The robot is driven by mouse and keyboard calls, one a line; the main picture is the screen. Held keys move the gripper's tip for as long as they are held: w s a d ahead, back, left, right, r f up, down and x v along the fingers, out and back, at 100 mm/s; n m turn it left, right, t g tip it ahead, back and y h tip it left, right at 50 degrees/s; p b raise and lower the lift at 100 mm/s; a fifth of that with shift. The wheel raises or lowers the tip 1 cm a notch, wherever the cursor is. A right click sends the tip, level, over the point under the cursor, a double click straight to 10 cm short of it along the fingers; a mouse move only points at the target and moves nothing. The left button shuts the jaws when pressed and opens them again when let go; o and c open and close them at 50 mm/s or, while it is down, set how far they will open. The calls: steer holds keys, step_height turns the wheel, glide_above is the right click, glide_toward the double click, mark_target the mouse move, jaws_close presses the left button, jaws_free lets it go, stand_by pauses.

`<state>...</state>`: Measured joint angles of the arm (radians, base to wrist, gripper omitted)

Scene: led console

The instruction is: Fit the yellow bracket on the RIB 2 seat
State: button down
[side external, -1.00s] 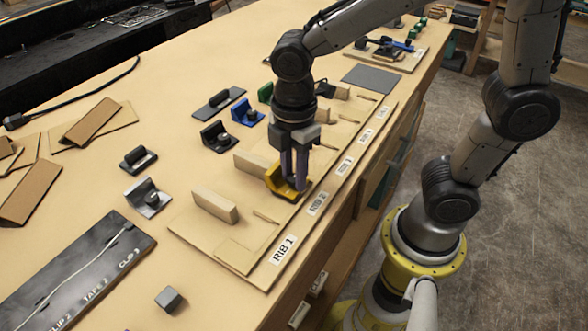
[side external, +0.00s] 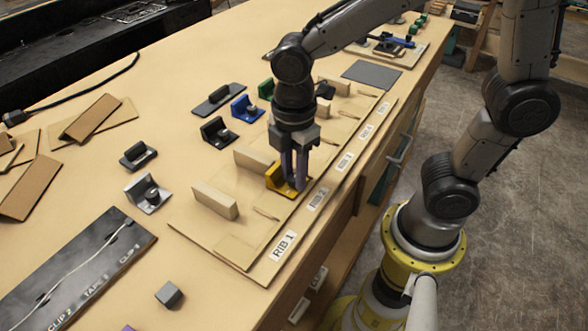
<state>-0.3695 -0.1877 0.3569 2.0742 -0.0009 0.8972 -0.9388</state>
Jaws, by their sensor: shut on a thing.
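The yellow bracket (side external: 276,179) is at the second place along the wooden board, beside an upright wooden rib (side external: 256,160). My gripper (side external: 291,187) points down and is shut on the bracket. The small label (side external: 317,199) in front of this place is the second one, after the readable RIB 1 label (side external: 285,246); its own text is too small to read surely. The bracket looks low, at or very near the board. The fingers cover part of it, and I cannot tell whether it rests fully on the seat.
The RIB 1 place has a bare upright rib (side external: 214,199). Blue (side external: 247,108), black (side external: 218,132) and silver (side external: 147,192) brackets stand left of the board. A dark strip (side external: 75,270) and a grey block (side external: 169,295) lie at the lower left.

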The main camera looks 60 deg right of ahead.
steer(key=shift+f, duration=0.1)
stand_by(0.3)
steer(key=c, duration=0.6)
jaws_free()
steer(key=shift+o, duration=0.2)
